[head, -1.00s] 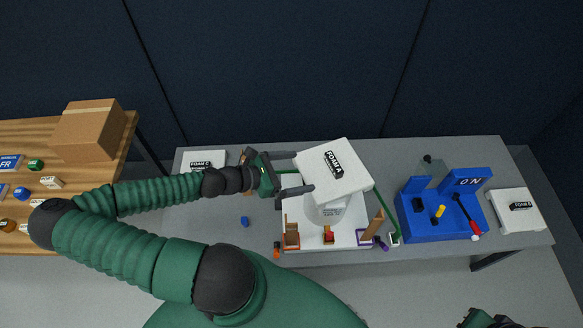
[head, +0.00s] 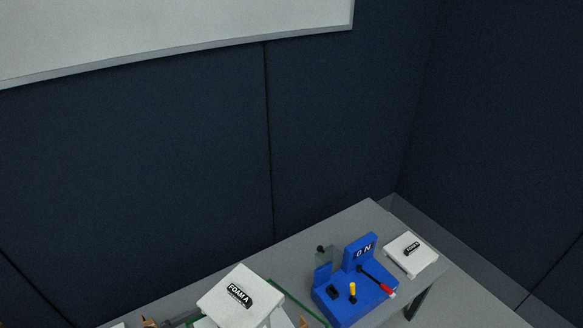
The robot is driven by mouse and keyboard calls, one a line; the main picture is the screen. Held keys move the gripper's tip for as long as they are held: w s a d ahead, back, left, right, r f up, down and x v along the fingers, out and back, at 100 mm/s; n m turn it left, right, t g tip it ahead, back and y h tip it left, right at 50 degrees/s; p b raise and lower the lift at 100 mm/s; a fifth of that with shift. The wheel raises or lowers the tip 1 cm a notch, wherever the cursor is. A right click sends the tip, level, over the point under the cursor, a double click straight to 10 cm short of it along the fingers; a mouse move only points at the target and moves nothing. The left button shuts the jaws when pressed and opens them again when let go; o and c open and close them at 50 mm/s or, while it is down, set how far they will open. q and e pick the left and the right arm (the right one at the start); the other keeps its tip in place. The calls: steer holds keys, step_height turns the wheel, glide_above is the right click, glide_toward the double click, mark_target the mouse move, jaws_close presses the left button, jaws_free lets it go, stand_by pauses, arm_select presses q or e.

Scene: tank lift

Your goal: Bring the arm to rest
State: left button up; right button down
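A white block labelled FOAM A (head: 240,292) shows at the bottom of the head view, tilted. What lies under it is mostly cut off by the frame's lower edge. A dark grey piece at the bottom edge, left of the block, looks like part of my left gripper (head: 184,319). Too little of it shows to tell whether it is open, shut or touching the block. The rest of my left arm is out of the frame. My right gripper is not in view.
A blue station (head: 343,306) with a yellow piece (head: 352,289) and a red-tipped lever (head: 386,288) stands on the grey table (head: 290,262). Another white foam block (head: 412,254) lies at the table's right end. Dark wall panels (head: 140,180) and a whiteboard (head: 170,30) are behind.

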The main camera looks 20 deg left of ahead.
arm_select(q)
steer(key=s+d+f+m+g+b, duration=0.3)
steer(key=s+d+f+m+g, duration=0.7)
steer(key=m, duration=0.5)
steer(key=w+d+r+m+y+b, duration=0.2)
steer(key=w+r+m, duration=0.2)
steer(key=r+m, duration=0.2)
steer(key=w+d+r+m+y+b, duration=0.2)
steer(key=w+r+m, duration=0.3)
steer(key=m, duration=0.5)
steer(key=shift+r+t+y, duration=0.4)
steer(key=shift+r+y, duration=0.2)
steer(key=shift+r, duration=0.2)
steer(key=shift+a, duration=0.15)
